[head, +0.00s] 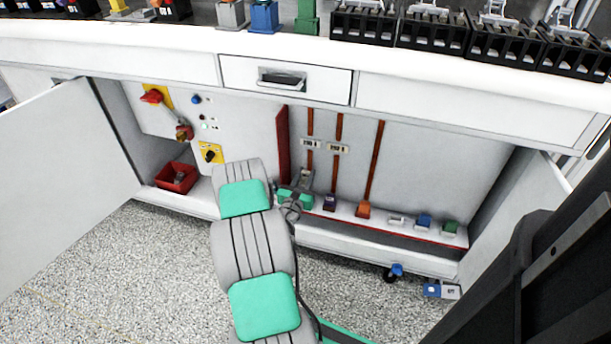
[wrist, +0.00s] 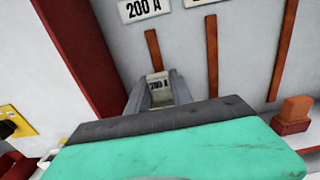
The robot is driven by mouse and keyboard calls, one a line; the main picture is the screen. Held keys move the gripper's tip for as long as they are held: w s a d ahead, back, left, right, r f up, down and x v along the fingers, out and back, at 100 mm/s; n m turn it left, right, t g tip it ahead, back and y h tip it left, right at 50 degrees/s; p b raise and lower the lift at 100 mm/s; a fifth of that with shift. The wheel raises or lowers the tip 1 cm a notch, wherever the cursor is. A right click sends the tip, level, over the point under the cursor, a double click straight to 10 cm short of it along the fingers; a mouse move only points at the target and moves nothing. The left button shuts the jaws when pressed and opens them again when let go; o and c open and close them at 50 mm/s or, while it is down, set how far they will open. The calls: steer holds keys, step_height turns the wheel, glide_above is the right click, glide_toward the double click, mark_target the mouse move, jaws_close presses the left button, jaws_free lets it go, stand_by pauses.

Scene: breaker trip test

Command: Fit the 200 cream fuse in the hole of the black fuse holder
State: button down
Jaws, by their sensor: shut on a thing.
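My gripper (head: 304,181) is inside the open cabinet, low in front of the back panel. In the wrist view its two grey fingers (wrist: 160,94) are shut on the cream fuse (wrist: 160,86), whose face carries a small "200 A" mark. The fuse lies below the "200 A" label (wrist: 146,9) and close to the lower end of a copper bar (wrist: 154,51). The black fuse holder is not clearly visible; my gripper and arm cover the area below that label. I cannot tell whether the fuse touches anything.
A dark purple block (head: 330,202) and an orange block (head: 363,209) stand on the cabinet shelf right of my gripper. White (head: 397,221), blue (head: 424,222) and green (head: 450,228) pieces sit farther right. A red bin (head: 176,178) is left. The worktop (head: 180,62) overhangs.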

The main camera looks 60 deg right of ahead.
steer(key=shift+f+b, duration=1.9)
steer(key=shift+f, duration=0.65)
steer(key=shift+f+b, duration=1.65)
steer(key=shift+f, duration=0.2)
steer(key=c, duration=1.1)
jaws_free()
steer(key=shift+o, duration=0.2)
steer(key=a+p, duration=0.1)
steer(key=a, duration=0.2)
steer(key=shift+s+r, duration=0.1)
steer(key=shift+s, duration=0.05)
steer(key=shift+s+a+b, duration=0.2)
steer(key=shift+s+a, duration=0.05)
steer(key=shift+a, duration=0.95)
steer(key=shift+s+a+b, duration=0.15)
steer(key=shift+s+a, duration=0.05)
steer(key=shift+a, duration=0.95)
